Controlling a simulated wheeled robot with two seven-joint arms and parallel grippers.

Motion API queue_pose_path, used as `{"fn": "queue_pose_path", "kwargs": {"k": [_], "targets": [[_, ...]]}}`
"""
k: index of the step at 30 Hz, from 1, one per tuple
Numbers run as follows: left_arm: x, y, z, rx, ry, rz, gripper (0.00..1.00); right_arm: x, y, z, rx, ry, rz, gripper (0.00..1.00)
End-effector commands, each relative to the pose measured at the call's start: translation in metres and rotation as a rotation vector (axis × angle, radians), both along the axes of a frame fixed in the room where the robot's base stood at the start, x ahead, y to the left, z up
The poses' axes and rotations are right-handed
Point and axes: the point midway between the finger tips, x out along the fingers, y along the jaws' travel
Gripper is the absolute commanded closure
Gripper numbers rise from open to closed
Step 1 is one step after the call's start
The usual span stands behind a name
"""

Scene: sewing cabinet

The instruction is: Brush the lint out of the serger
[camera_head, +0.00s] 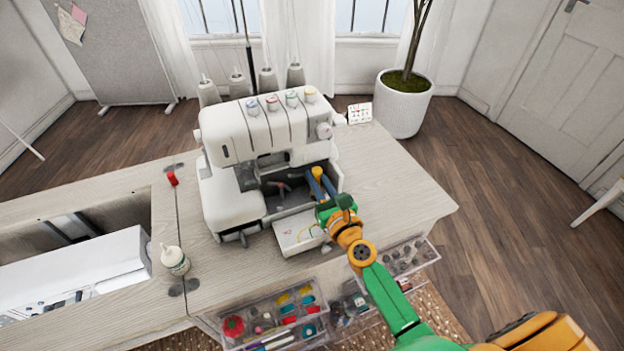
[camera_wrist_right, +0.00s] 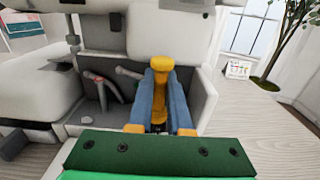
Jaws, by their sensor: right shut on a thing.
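The white serger (camera_head: 228,190) stands on the cabinet top, with its front cover (camera_head: 297,238) folded down and its dark looper area (camera_head: 272,190) exposed. In the wrist view its opening (camera_wrist_right: 100,105) shows grey and metal looper parts. My right gripper (camera_head: 318,176) reaches into the right side of this opening. Its blue-grey fingers (camera_wrist_right: 160,88) are shut on a yellow-handled thing, apparently the brush (camera_wrist_right: 160,66), standing roughly upright between them. The brush's lower end is mostly hidden by the fingers, so bristle contact cannot be told. I cannot make out lint. My left gripper is not in view.
Thread cones (camera_head: 238,84) stand behind the serger. A white bottle (camera_head: 174,260) and a red item (camera_head: 172,179) are to its left. Open clear drawers (camera_head: 270,306) of notions jut out below the front edge. The cabinet top (camera_head: 400,190) right of the serger is clear.

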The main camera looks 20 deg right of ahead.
Motion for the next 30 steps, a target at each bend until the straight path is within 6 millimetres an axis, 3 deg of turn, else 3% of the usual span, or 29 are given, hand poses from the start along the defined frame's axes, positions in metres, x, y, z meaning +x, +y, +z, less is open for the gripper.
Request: {"fn": "queue_pose_path", "kwargs": {"k": [14, 30], "targets": [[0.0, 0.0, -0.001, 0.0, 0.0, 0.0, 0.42, 0.0, -0.007, -0.001, 0.0, 0.001, 0.0, 1.0], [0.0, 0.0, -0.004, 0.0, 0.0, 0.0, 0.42, 0.001, -0.027, 0.0, 0.0, 0.0, 0.0, 1.0]]}}
